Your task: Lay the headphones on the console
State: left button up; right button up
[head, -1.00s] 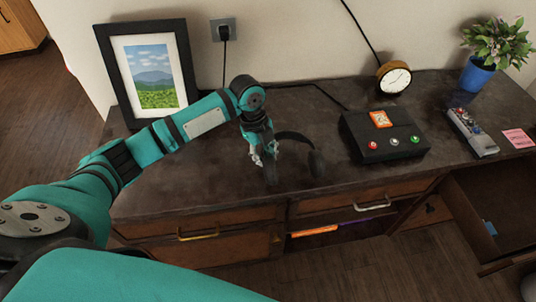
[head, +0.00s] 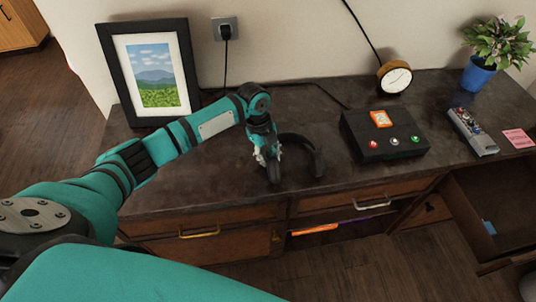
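The black headphones (head: 296,139) are on or just above the dark console top (head: 220,178), near its front edge. Their band arches to the right, and the right ear cup (head: 319,164) shows clear of the gripper. My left gripper (head: 268,161) points down at the left ear cup, with its fingers around or against it. The fingers partly hide that cup, and I cannot tell whether they are closed on it. My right gripper is not in view.
A framed picture (head: 113,75) stands at the back left. A black box with coloured buttons (head: 377,153), a clock (head: 395,77), a remote (head: 472,132), a pink note (head: 518,138) and a potted plant (head: 477,75) are to the right. An open drawer (head: 500,215) juts out at right.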

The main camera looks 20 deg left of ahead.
pick_arm(q)
jog(key=o, duration=0.3)
jog(key=shift+r, duration=0.15)
notch_tip(320, 180, up, 12)
jog(key=a, duration=0.2)
jog(key=shift+b, duration=0.3)
jog(key=shift+s, duration=0.1)
